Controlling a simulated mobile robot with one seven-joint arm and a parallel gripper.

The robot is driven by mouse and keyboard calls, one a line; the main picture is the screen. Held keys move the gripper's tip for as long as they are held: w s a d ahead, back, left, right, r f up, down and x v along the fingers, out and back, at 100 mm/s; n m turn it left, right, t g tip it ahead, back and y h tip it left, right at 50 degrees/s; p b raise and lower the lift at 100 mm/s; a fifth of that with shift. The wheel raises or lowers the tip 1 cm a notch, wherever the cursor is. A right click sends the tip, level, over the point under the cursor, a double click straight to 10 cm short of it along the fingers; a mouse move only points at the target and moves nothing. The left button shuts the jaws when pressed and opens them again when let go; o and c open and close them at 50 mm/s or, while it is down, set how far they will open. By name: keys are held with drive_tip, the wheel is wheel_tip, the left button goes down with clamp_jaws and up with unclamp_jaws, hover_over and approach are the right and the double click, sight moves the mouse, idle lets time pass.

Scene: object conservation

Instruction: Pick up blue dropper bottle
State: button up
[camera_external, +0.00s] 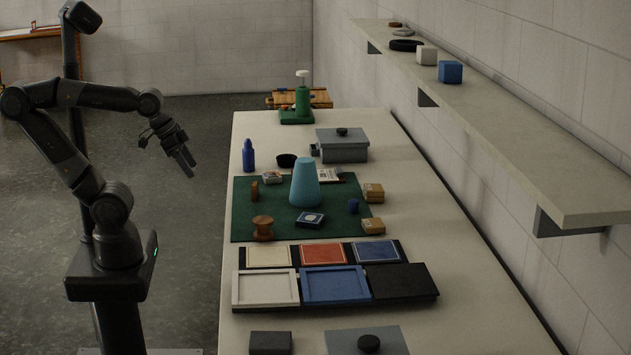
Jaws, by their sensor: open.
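The blue dropper bottle (248,156) stands upright on the pale table, near its left edge and just behind the green mat. It is slim with a narrower top. My gripper (186,163) is open and empty. It hangs in the air left of the table, tilted downward, at about the bottle's height in the picture and clearly apart from it. Nothing hides the bottle.
A small black bowl (286,160) stands right of the bottle. A light-blue cone (304,185) stands on the green mat (243,215). A grey lidded box (343,148) and a green stand (302,100) are farther back. A long shelf (510,130) runs along the right wall.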

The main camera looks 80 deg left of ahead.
drive_tip(key=w+a+r+n, duration=0.2)
drive_tip(key=w+a+r, duration=0.1)
drive_tip(key=w+a, duration=0.5)
drive_tip(key=n+g+y, duration=0.2)
drive_tip(key=n, duration=0.3)
approach(246, 146)
wheel_tip(246, 146, down, 2)
drive_tip(key=shift+y, duration=0.3)
drive_tip(key=x, duration=1.1)
drive_tip(key=shift+w+a+r, duration=0.1)
drive_tip(key=shift+w+a, duration=0.1)
drive_tip(key=shift+a, duration=0.15)
drive_tip(key=c, duration=1.1)
